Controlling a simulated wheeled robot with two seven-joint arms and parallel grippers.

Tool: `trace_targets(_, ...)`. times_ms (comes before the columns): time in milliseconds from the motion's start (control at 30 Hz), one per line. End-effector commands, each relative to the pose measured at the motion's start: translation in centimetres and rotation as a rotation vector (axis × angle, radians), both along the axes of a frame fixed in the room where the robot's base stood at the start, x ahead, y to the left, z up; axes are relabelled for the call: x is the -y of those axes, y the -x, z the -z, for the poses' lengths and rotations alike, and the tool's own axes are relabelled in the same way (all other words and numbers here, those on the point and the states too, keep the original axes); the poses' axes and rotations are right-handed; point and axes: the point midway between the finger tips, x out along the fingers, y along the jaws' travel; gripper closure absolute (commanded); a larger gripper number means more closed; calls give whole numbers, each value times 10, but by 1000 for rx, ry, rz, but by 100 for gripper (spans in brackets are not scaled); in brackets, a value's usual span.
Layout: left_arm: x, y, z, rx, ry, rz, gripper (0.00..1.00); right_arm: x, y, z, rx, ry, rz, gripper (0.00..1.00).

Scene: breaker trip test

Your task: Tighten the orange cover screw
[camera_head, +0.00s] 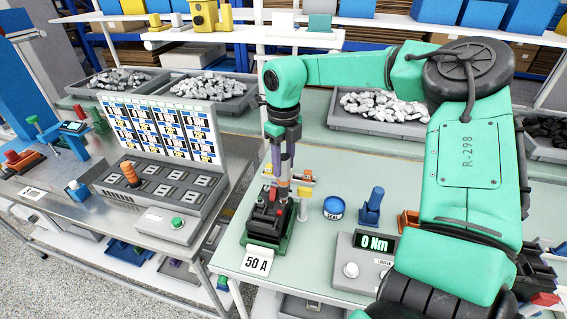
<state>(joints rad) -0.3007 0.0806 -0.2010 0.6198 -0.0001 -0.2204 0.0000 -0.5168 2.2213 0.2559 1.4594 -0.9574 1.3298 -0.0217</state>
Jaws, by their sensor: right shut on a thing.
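My right gripper (281,165) points down above the dark breaker (266,216), in the middle of the head view. It is shut on a slim upright tool with a purple part (285,187). The tool's lower end is over or at the breaker; I cannot tell whether it touches. The breaker has red parts on top and sits on a dark green base. Small orange parts (305,174) show just right of the tool. The orange cover screw cannot be made out clearly and may be hidden by the tool. My left gripper is not in view.
A grey meter (366,261) reads 0 Nm. A blue tin (334,208) and blue stand (371,207) are close on the right. A grey test console (165,190) stands left. Trays of metal parts (383,126) line the back.

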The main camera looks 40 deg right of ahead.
Motion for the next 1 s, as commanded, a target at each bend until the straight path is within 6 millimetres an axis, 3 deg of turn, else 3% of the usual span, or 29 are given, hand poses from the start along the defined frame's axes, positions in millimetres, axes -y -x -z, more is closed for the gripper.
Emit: trace_targets(1000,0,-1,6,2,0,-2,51,0,0,2,2,0,-1,100)
